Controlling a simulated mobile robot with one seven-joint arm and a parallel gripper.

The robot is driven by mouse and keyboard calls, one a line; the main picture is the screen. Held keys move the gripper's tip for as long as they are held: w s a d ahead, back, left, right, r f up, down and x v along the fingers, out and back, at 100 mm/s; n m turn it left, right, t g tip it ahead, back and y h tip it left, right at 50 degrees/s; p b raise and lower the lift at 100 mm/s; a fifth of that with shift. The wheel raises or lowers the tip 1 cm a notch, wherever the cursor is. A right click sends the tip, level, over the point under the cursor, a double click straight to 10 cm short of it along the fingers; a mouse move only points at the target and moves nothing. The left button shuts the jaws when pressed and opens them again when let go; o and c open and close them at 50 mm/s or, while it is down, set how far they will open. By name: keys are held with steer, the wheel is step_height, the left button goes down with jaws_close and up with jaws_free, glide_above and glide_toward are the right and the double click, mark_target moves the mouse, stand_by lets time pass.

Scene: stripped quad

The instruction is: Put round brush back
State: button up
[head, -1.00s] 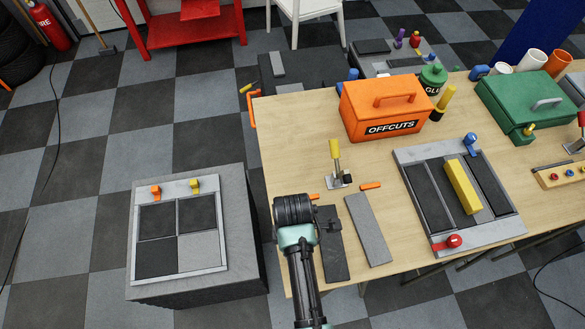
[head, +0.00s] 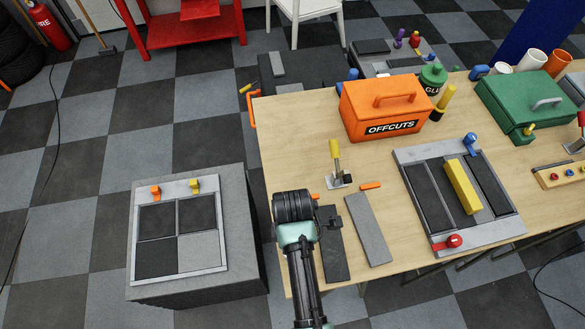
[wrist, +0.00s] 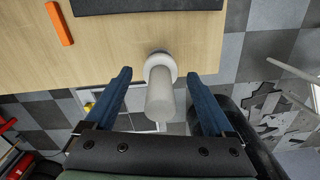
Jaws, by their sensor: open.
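In the wrist view my gripper (wrist: 158,74) has its two blue fingers spread wide. A pale grey cylinder with a white collar (wrist: 160,92) stands between the fingers, near the table edge, with a visible gap on each side. It may be the round brush, but no bristles show clearly. In the head view my wrist is over the table's near left edge, and it hides the fingers and this cylinder.
Dark and grey flat strips (head: 368,229) lie right of my wrist. A yellow-handled clamp (head: 336,160) stands beyond it. The orange OFFCUTS box (head: 385,108) and a slotted tray (head: 430,199) are further right.

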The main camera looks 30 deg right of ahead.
step_height(320, 180, up, 10)
steer(key=shift+r, duration=0.25)
steer(key=w+r+m+t+h, duration=0.2)
steer(key=w+r+m+t, duration=0.2)
steer(key=w+r+t, duration=0.95)
steer(key=w+a+r+m+t, duration=0.1)
steer(key=w+a+r+m, duration=0.15)
steer(key=r, duration=0.75)
steer(key=w+a+r+m+t, duration=0.1)
steer(key=w+r, duration=0.2)
steer(key=r, duration=0.8)
steer(key=s+a+r+m+t, duration=0.1)
steer(key=s+r+t, duration=0.3)
steer(key=r, duration=0.5)
steer(key=s+a+r+m+t+y, duration=0.1)
steer(key=s+a+r+t, duration=0.3)
steer(key=r, duration=0.6)
steer(key=s+a+r+m+t, duration=0.2)
steer(key=s+r+m+t, duration=0.1)
steer(key=r, duration=0.6)
steer(key=shift+s+a+r+t+y, duration=0.25)
steer(key=shift+s+r+t, duration=0.2)
steer(key=shift+s, duration=0.8)
steer(key=shift+f, duration=0.1)
